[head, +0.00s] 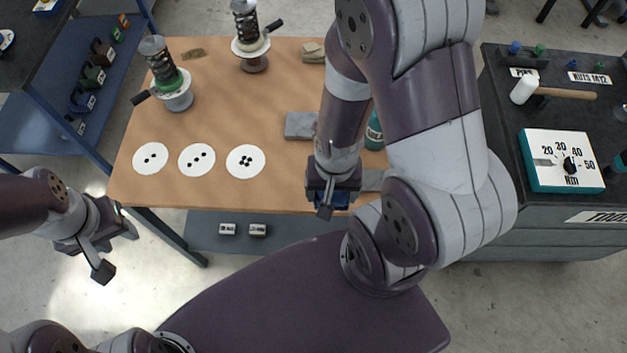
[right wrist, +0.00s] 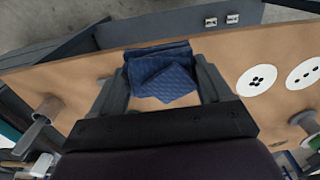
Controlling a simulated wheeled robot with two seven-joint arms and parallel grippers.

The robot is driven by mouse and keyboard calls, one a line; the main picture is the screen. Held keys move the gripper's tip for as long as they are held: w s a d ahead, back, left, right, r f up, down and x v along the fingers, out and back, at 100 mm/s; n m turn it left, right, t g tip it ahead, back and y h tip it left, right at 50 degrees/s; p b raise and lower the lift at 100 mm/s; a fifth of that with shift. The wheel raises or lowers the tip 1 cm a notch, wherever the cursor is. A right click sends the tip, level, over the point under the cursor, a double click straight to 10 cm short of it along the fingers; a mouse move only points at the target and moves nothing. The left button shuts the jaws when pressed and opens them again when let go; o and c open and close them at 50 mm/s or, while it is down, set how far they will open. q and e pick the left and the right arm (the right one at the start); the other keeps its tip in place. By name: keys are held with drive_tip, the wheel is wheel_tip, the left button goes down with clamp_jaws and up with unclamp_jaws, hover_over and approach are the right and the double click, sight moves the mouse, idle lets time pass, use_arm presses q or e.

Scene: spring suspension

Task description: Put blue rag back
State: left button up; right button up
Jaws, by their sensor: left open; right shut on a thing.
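The blue rag (right wrist: 160,72), folded and quilted, lies between the two fingers of my right gripper (right wrist: 160,88) in the right wrist view. My right gripper (head: 330,206) is shut on the rag at the front edge of the wooden tabletop (head: 215,100) in the head view. Only a small blue part of the rag (head: 339,198) shows there, the rest hidden by the gripper. I cannot tell whether the rag touches the tabletop. My left gripper (head: 116,254) is open and empty, out over the floor to the left of the table's front corner.
Two spring assemblies (head: 170,85) (head: 250,40) stand on the tabletop. Three white dotted discs (head: 246,172) lie along its front left. A grey flat piece (head: 300,125) and a teal container (head: 374,134) are near my right arm. A dark tool cabinet (head: 500,130) stands at the right.

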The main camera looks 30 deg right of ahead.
drive_tip(key=w+f, duration=0.2)
drive_tip(key=w, duration=0.1)
drive_tip(key=w+f, duration=0.2)
drive_tip(key=w, duration=0.2)
drive_tip(key=w+f, duration=0.2)
drive_tip(key=w, duration=0.2)
drive_tip(key=shift+d+f, duration=0.2)
drive_tip(key=shift+d, duration=0.05)
drive_tip(key=f, duration=0.4)
drive_tip(key=shift+w+f, duration=0.25)
drive_tip(key=shift+w, duration=0.1)
drive_tip(key=shift+s+f, duration=0.1)
drive_tip(key=o, duration=0.9)
drive_tip(key=shift+o, duration=0.2)
drive_tip(key=s+a+r+n, duration=0.1)
drive_tip(key=s+r+n, duration=0.1)
drive_tip(key=r, duration=0.8)
drive_tip(key=s+a+r+n+t, duration=0.1)
drive_tip(key=r+n, duration=0.3)
drive_tip(key=r, duration=0.6)
drive_tip(key=shift+s+a+r, duration=0.15)
drive_tip(key=shift+s+a, duration=0.1)
drive_tip(key=shift+s, duration=0.25)
